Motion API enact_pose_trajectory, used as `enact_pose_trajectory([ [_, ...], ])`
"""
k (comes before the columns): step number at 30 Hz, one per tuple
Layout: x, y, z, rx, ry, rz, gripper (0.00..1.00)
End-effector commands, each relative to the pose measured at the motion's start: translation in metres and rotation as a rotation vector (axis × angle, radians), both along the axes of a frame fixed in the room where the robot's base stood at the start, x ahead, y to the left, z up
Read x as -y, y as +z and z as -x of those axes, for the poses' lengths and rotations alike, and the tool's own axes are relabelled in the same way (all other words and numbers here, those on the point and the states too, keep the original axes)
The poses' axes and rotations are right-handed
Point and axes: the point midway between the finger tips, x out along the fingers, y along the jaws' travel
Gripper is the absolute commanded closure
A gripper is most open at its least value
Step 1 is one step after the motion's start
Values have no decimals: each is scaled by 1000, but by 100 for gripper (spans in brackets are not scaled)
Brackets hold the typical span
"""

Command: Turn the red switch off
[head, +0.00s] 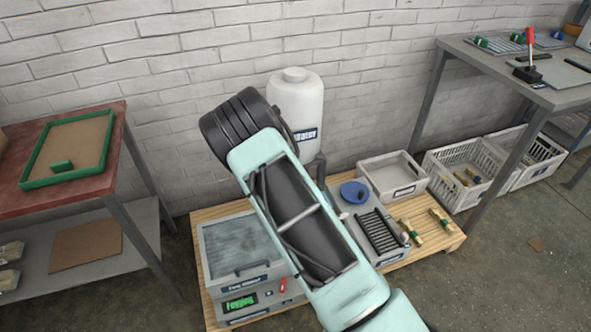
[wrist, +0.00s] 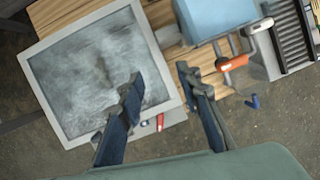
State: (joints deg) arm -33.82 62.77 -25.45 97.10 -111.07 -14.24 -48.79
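The red switch (head: 283,285) is a small red piece on the front panel of a grey machine (head: 235,233) with a cloudy window. A green display (head: 241,303) beside it seems to read "Fogging". The left finger covers part of the machine's front. In the head view my arm hides the gripper. I cannot tell the switch's exact position.
The machine stands on a low wooden pallet (head: 457,234). To its right are a white tank (head: 297,100), a grey unit with a blue dish (head: 354,192), and a white bin (head: 393,172). A red-topped table (head: 98,184) stands left.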

Motion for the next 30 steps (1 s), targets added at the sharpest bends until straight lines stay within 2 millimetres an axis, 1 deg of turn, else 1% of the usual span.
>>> enact_pose_trajectory([
  [1,2,10,-8,20,-10,-1,68],
  [9,11,51,-43,113,-57,-3,68],
  [18,22,95,-75,205,-108,-8,68],
  [24,27,110,-85,238,-126,-8,68],
  [30,28,114,-88,245,-131,-9,68],
])
